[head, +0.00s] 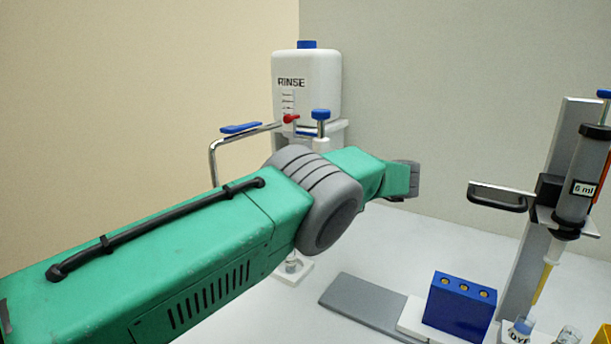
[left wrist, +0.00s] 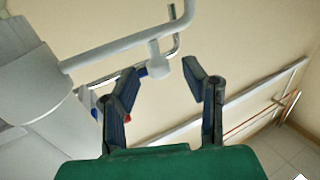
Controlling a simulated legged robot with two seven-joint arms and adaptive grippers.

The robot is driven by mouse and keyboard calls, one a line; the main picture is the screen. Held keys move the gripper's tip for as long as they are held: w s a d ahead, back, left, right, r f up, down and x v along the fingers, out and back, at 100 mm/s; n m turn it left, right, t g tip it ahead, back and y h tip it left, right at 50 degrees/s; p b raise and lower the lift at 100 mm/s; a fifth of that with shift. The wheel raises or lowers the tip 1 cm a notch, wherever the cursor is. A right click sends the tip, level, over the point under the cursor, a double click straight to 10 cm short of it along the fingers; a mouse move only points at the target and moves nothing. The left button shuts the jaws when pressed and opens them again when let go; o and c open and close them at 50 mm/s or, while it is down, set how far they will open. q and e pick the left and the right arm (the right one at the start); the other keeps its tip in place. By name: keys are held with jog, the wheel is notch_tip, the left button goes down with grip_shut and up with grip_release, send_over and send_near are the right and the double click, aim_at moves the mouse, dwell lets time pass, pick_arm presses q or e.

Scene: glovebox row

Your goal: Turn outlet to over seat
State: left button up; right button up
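The outlet is a bent chrome tube (head: 215,150) with a blue lever (head: 240,128), reaching left from the white RINSE tank (head: 318,85) in the head view. Its downturned end goes behind my left arm. A small white seat (head: 292,270) with a clear piece on it shows below the arm, partly hidden. In the left wrist view my left gripper (left wrist: 163,85) is open and empty. A chrome tube (left wrist: 176,46) and a blue part (left wrist: 143,72) show beyond its fingers; contact cannot be told. My right gripper is in neither view.
A red tap (head: 290,118) and a blue knob (head: 320,115) are close above my arm. A grey plate (head: 362,298), a blue block (head: 460,305) and a syringe stand (head: 545,190) are at the right. The white bench is clear behind the plate.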

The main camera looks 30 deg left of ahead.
pick_arm(q)
jog(key=shift+s+a+r, duration=0.1)
jog(key=shift+a+r, duration=0.2)
jog(key=shift+a, duration=0.1)
jog(key=r, duration=0.4)
jog(key=shift+a, duration=0.35)
jog(key=shift+w+d+r, duration=0.1)
jog(key=shift+d+r, duration=0.25)
jog(key=shift+r, duration=0.55)
jog(key=shift+w+d+r, duration=0.1)
jog(key=shift+d+r, duration=0.25)
jog(key=shift+r, duration=0.55)
jog(key=shift+w+d+r, duration=0.1)
jog(key=shift+d+r, duration=0.25)
jog(key=shift+r, duration=0.55)
jog(key=shift+a, duration=0.1)
